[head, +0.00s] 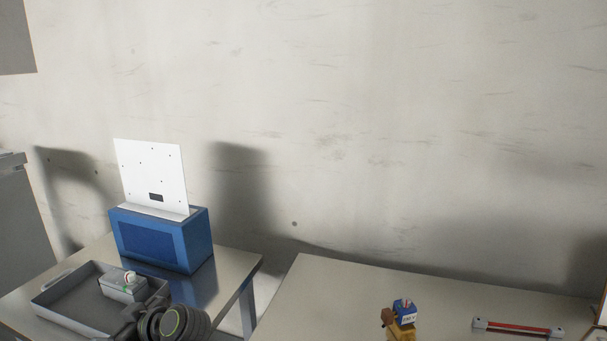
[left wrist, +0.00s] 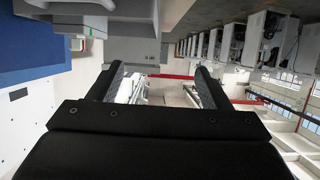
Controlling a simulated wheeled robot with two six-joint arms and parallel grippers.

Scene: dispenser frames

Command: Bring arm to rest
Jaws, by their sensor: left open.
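My left arm (head: 172,322), dark with a green ring, comes in at the bottom edge of the head view, in front of the grey tray. My left gripper (left wrist: 160,72) shows in the left wrist view with its two dark fingers spread apart. I see nothing held between the fingers, only distant background. In the head view I cannot make out its fingertips. My right arm and gripper are in neither view.
A blue box (head: 160,240) with an upright white panel (head: 150,175) stands on the left metal table (head: 235,262). The grey tray (head: 50,312) holds a small grey box (head: 118,290). The right table (head: 330,290) bears a small blue-and-yellow object (head: 403,317) and a red bar (head: 518,328).

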